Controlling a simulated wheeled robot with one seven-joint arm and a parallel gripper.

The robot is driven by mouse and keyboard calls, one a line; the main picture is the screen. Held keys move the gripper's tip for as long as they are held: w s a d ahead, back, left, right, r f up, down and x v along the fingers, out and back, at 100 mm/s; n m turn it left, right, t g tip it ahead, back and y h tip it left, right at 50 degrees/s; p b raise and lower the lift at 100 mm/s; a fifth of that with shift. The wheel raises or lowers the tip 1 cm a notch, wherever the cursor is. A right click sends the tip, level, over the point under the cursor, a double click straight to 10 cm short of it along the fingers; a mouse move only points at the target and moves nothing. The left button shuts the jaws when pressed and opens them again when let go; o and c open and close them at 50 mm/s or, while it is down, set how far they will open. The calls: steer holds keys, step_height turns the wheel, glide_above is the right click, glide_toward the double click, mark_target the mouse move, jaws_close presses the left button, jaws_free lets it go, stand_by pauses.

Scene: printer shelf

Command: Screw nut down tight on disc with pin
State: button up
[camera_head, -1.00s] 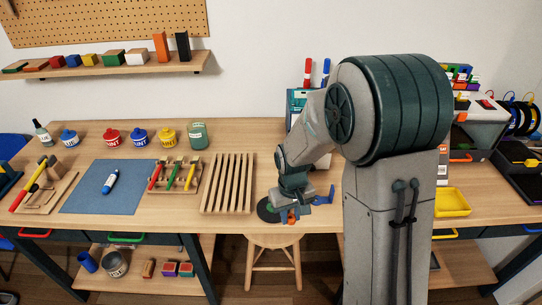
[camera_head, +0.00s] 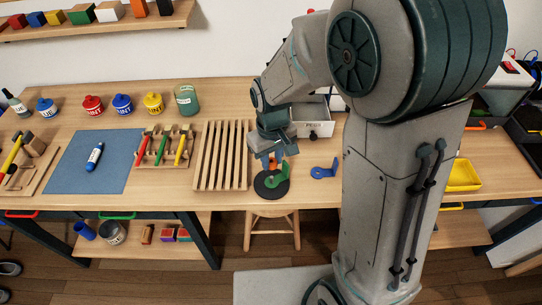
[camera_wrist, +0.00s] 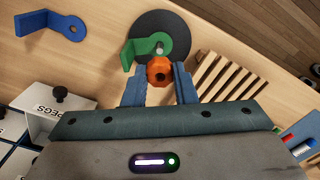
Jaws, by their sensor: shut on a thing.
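A dark round disc (camera_head: 262,191) lies near the table's front edge, with a green angled bracket (camera_head: 283,176) on it. In the wrist view the disc (camera_wrist: 146,22) lies beyond the green bracket (camera_wrist: 139,48), whose ring end shows a pale round centre; I cannot make out the pin clearly. My gripper (camera_wrist: 160,80) is shut on an orange nut (camera_wrist: 160,70), held between two blue fingers. The nut also shows in the head view (camera_head: 273,163), at the disc's back side. The nut appears beside the ring, not over its centre; its height is unclear.
A blue bracket (camera_head: 324,172) lies right of the disc. A slatted wooden rack (camera_head: 221,156) stands close on the left. Behind my arm is a white drawer (camera_head: 314,117) labelled PEGS. A blue mat (camera_head: 92,162) and yellow tray (camera_head: 463,177) are farther off.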

mark_target(272, 177)
steer(key=shift+f+b, duration=1.7)
steer(key=shift+f, duration=0.55)
steer(key=shift+f, duration=0.1)
steer(key=shift+f+b, duration=0.4)
steer(key=shift+b, duration=0.1)
steer(key=shift+f+b, duration=0.3)
steer(key=shift+f, duration=0.1)
steer(key=o, duration=1)
steer(key=shift+r+p, duration=2.6)
steer(key=shift+r, duration=1)
